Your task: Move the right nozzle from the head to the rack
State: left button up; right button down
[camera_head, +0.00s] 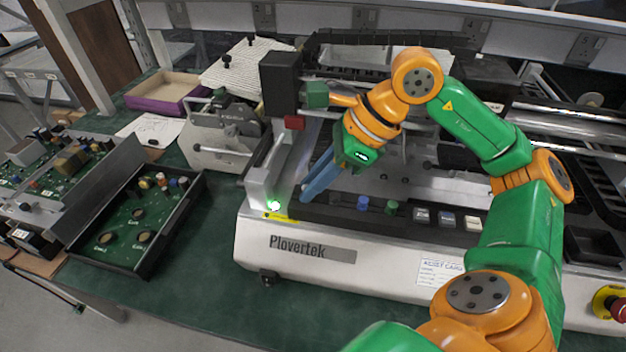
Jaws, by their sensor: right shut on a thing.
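My right gripper (308,190), with blue fingers, reaches down and left over the front left of the white machine. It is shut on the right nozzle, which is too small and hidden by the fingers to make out. The dark box-shaped head (280,82), with a red block below it, stands up and to the left of the fingers. A dark strip along the machine's front, which looks like the rack (335,214), holds a blue piece (362,203) and a green piece (391,207). The fingertips are near the strip's left end; I cannot tell whether they touch it. My left gripper is not in view.
A green light (275,206) glows at the machine's front left corner. A black tray (195,205) with small parts lies on the green bench to the left. A grey device (222,125) and a purple box (150,104) stand behind. A red stop button (618,310) is at right.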

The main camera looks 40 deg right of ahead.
jog(key=c, duration=0.7)
grip_release()
jog(key=c, duration=0.4)
notch_tip(320, 180, up, 7)
jog(key=p, duration=0.6)
jog(key=shift+p, duration=0.4)
